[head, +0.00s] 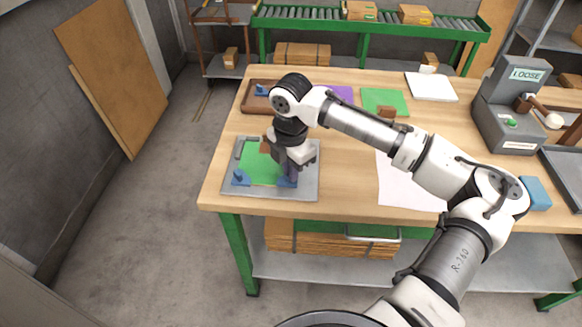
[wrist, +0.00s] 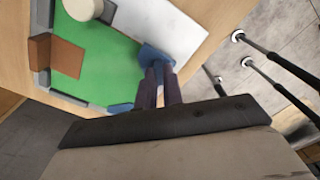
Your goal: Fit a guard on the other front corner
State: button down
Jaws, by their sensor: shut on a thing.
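A green panel (head: 262,166) lies on a grey plate (head: 305,186) at the table's front left. A blue guard (head: 240,178) sits at the panel's front left corner. My gripper (head: 288,178) points down at the front right corner, shut on another blue guard (wrist: 152,58). In the wrist view this guard is at the panel's corner, between the fingertips (wrist: 158,72). I cannot tell whether it is fully seated. More blue (wrist: 122,107) shows at the panel's edge, partly hidden by my gripper.
A brown tray (head: 250,103) with a blue piece (head: 262,89) lies behind the plate. A white sheet (head: 405,190) lies to the right, partly under my arm. A grey machine marked LOOSE (head: 510,105) stands at the right. The table's front edge is close to the plate.

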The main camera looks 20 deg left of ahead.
jog(key=shift+f, duration=0.65)
dwell(1.3)
jog(key=shift+w+a, duration=0.15)
jog(key=shift+a, duration=0.05)
dwell(0.4)
jog(key=c, duration=1)
grip_release()
jog(key=shift+o, duration=0.2)
jog(key=shift+r+p, duration=3.25)
jog(key=shift+r, duration=0.3)
